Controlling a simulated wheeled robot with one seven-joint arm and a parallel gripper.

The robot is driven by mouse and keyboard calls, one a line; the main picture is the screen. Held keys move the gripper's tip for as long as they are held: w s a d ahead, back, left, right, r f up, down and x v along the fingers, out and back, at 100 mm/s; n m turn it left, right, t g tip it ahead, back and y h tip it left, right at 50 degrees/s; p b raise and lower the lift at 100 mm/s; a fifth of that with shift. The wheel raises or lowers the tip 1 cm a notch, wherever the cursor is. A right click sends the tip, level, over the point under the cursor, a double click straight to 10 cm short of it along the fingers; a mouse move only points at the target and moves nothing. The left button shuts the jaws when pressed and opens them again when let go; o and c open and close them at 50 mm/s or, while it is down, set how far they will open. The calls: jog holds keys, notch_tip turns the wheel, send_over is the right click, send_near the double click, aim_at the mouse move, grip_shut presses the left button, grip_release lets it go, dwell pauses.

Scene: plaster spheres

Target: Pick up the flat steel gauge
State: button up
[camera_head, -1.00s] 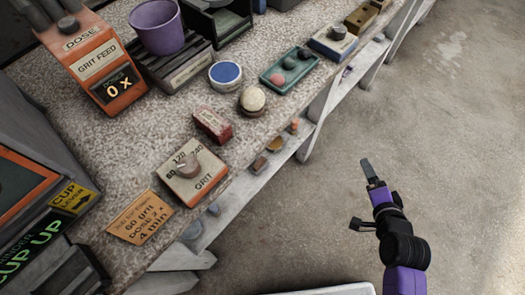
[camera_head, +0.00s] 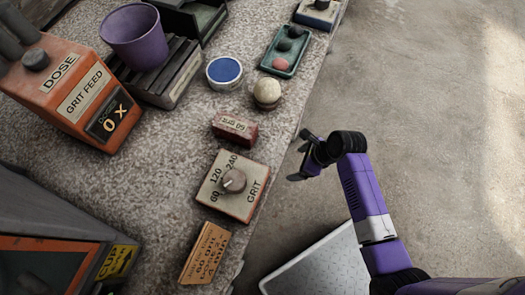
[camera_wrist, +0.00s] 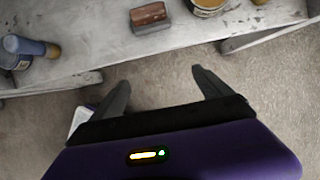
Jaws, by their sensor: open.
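I cannot make out a flat steel gauge in either view. My gripper (camera_head: 301,163) is just off the bench's right edge, level with the red block, in the head view. In the wrist view my gripper (camera_wrist: 163,88) has its two dark fingers spread wide, with only bare floor between them. It is open and empty, apart from everything on the bench.
The speckled bench (camera_head: 185,120) carries a red grit block (camera_head: 235,128), a grit dial (camera_head: 232,184), a cream ball (camera_head: 267,91) and a green tray (camera_head: 285,52). In the wrist view a pale shelf (camera_wrist: 100,58) holds a brown block (camera_wrist: 150,17).

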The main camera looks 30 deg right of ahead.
jog(key=w+a, duration=0.1)
jog(key=w, duration=0.1)
jog(key=w+a, duration=0.2)
jog(key=w, duration=0.1)
jog(key=w+a+b, duration=0.1)
jog(key=w+a, duration=0.1)
jog(key=shift+w+a, duration=0.2)
jog(key=shift+w, duration=0.1)
jog(key=b+x, duration=0.2)
jog(key=x, duration=0.3)
jog(key=shift+w+a, duration=0.15)
jog(key=shift+w, duration=0.1)
jog(key=c, duration=1.8)
jog(key=shift+r, duration=0.15)
notch_tip(320, 180, up, 4)
jog(key=shift+f+p, duration=0.1)
jog(key=shift+p, duration=0.75)
jog(key=s+d+p, duration=0.2)
jog(key=s+d, duration=0.8)
jog(key=s, duration=0.4)
jog(key=shift+s+d+f, duration=0.25)
jog(key=shift+s+d, duration=0.05)
